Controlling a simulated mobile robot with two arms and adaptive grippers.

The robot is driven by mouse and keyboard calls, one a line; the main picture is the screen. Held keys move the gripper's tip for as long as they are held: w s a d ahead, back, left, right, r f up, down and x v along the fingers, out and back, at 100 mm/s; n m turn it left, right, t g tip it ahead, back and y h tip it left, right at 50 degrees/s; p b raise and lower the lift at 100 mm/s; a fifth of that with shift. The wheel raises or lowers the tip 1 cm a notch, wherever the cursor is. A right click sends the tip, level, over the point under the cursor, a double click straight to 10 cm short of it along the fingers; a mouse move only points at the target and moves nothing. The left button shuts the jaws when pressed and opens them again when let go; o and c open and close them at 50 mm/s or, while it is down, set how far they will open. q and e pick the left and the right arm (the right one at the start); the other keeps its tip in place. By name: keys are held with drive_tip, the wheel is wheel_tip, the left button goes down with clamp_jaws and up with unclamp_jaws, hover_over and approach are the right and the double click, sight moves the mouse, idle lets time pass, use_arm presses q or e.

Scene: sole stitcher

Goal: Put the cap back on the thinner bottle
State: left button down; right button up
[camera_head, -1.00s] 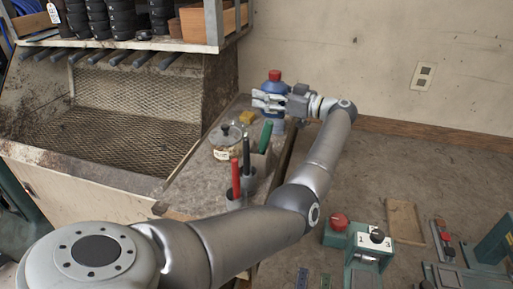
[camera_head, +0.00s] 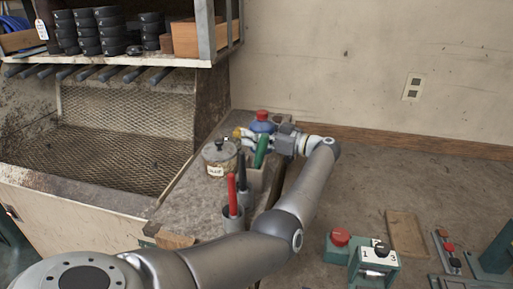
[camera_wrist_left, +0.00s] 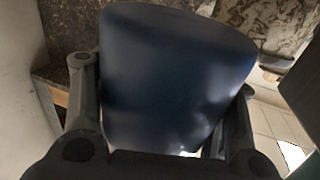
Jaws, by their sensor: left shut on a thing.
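A blue bottle (camera_head: 262,126) with a red cap (camera_head: 262,115) on top is at the far end of the narrow bench. Whether the cap is fully seated cannot be told. My left gripper (camera_head: 252,143) reaches in from the right side of the bottle and is shut on it. The blue bottle (camera_wrist_left: 175,80) fills the space between my left fingers in the left wrist view. Its lower part is hidden in the head view by my gripper and the green handle. My right gripper is not in view.
A shelf with dark stacks (camera_head: 110,30) stands at left.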

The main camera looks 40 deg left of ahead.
use_arm(q)
drive_tip(key=shift+f, duration=0.3)
drive_tip(key=shift+f, duration=1.9)
drive_tip(key=shift+f+b, duration=0.1)
drive_tip(key=shift+b, duration=0.25)
drive_tip(key=c, duration=0.6)
unclamp_jaws()
